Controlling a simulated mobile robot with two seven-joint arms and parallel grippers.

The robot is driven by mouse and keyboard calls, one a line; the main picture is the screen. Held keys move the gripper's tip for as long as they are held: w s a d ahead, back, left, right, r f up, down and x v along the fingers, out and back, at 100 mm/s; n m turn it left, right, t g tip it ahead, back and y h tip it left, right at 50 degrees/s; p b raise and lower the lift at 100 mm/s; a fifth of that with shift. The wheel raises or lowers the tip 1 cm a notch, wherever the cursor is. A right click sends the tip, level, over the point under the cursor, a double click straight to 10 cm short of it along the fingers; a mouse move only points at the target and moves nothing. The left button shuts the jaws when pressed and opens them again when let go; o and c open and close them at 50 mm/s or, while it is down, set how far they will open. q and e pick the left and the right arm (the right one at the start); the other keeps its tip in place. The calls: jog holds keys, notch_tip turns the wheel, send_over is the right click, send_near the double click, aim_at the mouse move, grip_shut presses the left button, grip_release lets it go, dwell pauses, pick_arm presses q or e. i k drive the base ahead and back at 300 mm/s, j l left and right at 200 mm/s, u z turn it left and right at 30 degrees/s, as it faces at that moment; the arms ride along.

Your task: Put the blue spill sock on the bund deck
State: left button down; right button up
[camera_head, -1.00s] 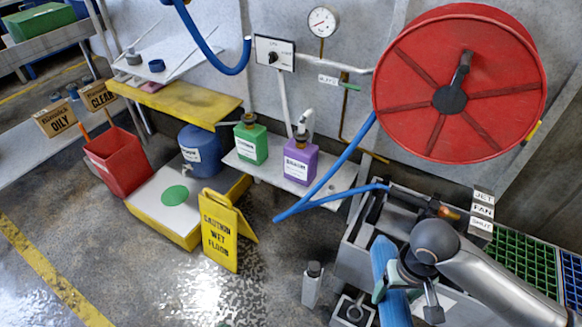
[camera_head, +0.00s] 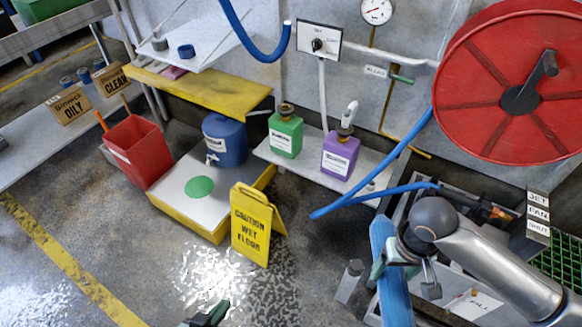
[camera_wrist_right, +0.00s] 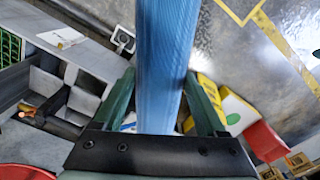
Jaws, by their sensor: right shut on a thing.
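The blue spill sock (camera_head: 390,285) is a long ribbed blue roll at the lower right. My right gripper (camera_head: 388,262) is shut on it. In the right wrist view the sock (camera_wrist_right: 166,60) stands between the green fingers (camera_wrist_right: 160,100) and runs out of the top of the picture. The bund deck (camera_head: 167,203) is a low white platform with yellow sides and a green disc, left of the sock and apart from it. My left gripper (camera_head: 208,314) shows only partly at the bottom edge; its opening is unclear.
A yellow wet-floor sign (camera_head: 252,232) stands at the deck's front right. A blue drum (camera_head: 225,142) stands at its back, and a red bin (camera_head: 135,152) at its left. A yellow shelf (camera_head: 200,92) overhangs behind. Green (camera_head: 286,135) and purple (camera_head: 340,155) bottles stand right. The front floor is clear.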

aim_at(183, 205)
jog(key=i+j, duration=0.1)
jog(key=j, duration=0.3)
jog(key=i+j, duration=0.15)
jog(key=j, duration=0.2)
jog(key=i+j, duration=0.1)
jog(key=j, duration=0.3)
jog(key=i+j, duration=0.15)
jog(key=j, duration=0.25)
jog(key=i+j, duration=0.1)
jog(key=j, duration=0.3)
jog(key=i+j, duration=0.15)
jog(key=j, duration=0.2)
jog(key=i+j, duration=0.1)
jog(key=j, duration=0.3)
jog(key=i+j+u, duration=0.1)
jog(key=j, duration=0.3)
jog(key=i+j, duration=0.55)
jog(key=j, duration=0.15)
